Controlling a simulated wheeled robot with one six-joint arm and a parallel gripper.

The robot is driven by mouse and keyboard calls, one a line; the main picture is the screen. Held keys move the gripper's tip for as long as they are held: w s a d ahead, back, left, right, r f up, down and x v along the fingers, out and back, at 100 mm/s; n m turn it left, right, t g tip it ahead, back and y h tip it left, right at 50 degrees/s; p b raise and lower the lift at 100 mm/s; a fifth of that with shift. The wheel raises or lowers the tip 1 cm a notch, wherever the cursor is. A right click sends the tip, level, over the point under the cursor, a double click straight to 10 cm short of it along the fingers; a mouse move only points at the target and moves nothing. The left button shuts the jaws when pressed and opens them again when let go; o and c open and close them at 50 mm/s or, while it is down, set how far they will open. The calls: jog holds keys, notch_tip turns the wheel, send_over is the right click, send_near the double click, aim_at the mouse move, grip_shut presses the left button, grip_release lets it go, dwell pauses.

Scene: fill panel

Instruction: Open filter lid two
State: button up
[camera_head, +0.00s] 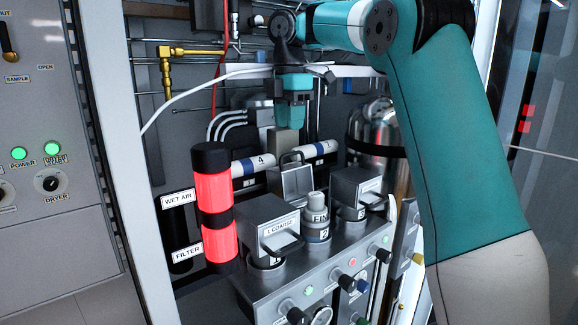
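Filter lid two (296,185) is a metal box-shaped cover with a handle (290,157) on top. It appears swung back, behind a light cylindrical filter (318,204) in seat two (324,237), whose label shows a 2. The filter's lettering seems to begin "FIN".
A red lit column (215,200) stands left of lid one. Cylinders (255,164) lie behind the lids, near a steel tank (378,130). Knobs and a gauge (321,317) line the front panel (335,275).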

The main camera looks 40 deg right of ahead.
notch_tip(320, 180, down, 6)
jog(key=b, duration=0.5)
jog(key=shift+f, duration=0.2)
grip_shut()
